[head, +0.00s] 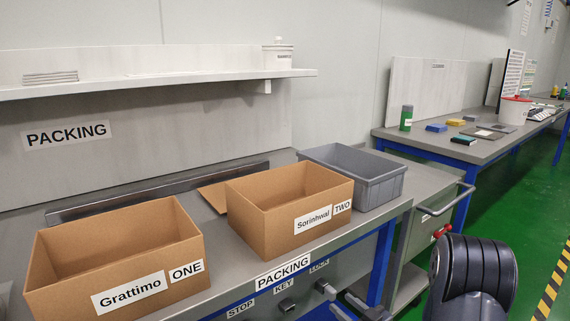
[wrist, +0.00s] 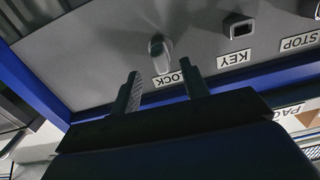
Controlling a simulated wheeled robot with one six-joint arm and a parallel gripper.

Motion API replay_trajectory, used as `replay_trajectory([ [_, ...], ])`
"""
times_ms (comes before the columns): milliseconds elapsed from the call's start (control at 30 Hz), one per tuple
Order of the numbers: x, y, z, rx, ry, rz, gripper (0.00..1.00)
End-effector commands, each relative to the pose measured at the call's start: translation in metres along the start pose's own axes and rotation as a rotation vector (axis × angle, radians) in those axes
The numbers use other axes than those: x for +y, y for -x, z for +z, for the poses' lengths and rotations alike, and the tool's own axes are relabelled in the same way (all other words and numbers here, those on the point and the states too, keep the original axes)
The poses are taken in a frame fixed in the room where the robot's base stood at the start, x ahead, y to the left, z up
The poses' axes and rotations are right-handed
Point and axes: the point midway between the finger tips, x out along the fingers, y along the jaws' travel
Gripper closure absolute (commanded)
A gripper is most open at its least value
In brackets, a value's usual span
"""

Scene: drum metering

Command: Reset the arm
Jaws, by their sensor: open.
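My gripper (wrist: 164,88) is open in the wrist view, with its two dark fingers apart and nothing between them. Just beyond the fingertips is a grey panel with a rounded knob (wrist: 160,50) above the LOCK label (wrist: 167,78). A KEY label (wrist: 234,56) and a STOP label (wrist: 298,42) show to the right, upside down. I cannot tell whether the fingers touch the panel. In the head view, a black ribbed part of my arm (head: 475,275) shows at the lower right, and the gripper cannot be made out there.
The packing bench (head: 240,268) holds box ONE (head: 115,255), box TWO (head: 290,212) and a grey bin (head: 365,180). A grey cart (head: 425,205) with a red-marked handle stands beside it. A second bench (head: 460,150) carries small items. Green floor (head: 515,200) is open at the right.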

Motion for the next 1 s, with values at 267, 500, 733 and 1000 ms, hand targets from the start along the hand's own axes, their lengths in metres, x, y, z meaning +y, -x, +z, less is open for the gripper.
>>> replay_trajectory([
  [267,0.001,0.048,-0.001,0.0,-0.001,0.004,0.57],
  [500,-0.002,0.052,0.001,0.0,0.002,-0.006,0.57],
  [733,-0.002,0.015,0.001,0.001,0.002,-0.006,0.57],
  [1000,-0.002,-0.038,0.001,0.001,0.002,-0.004,0.57],
])
